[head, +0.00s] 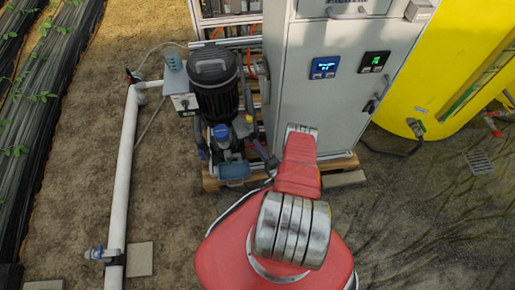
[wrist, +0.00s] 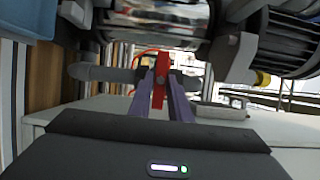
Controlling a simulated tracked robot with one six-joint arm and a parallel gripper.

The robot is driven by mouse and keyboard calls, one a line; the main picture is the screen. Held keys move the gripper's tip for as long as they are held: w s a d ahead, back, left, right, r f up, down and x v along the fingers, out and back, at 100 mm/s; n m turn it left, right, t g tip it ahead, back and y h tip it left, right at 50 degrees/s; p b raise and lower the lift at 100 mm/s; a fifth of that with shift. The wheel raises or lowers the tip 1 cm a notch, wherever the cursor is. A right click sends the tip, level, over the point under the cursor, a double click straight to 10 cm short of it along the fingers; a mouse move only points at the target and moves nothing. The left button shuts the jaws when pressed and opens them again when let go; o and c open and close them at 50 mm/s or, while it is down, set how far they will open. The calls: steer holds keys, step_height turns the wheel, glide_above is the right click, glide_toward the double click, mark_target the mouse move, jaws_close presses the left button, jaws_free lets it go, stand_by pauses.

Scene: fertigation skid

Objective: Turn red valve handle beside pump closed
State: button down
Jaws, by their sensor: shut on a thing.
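The red valve handle (wrist: 161,67) is a narrow red lever, seen near the middle of the wrist view. It stands upright in that picture, across a horizontal grey pipe (wrist: 95,72). My gripper (wrist: 163,88) has its two purple-grey fingers on either side of the handle, shut on it. In the head view the dark-finned pump (head: 217,88) stands left of the grey cabinet (head: 315,105). My red arm reaches toward the cabinet's lower front there, and my fingertips are hidden. I cannot clearly make out the handle in the head view.
A yellow tank (head: 430,85) stands right of the cabinet. The wooden pallet (head: 212,183) edges the skid. Open ground lies at lower right.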

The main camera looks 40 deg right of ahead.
steer(key=shift+d+f, duration=0.1)
steer(key=c, duration=1.7)
jaws_free()
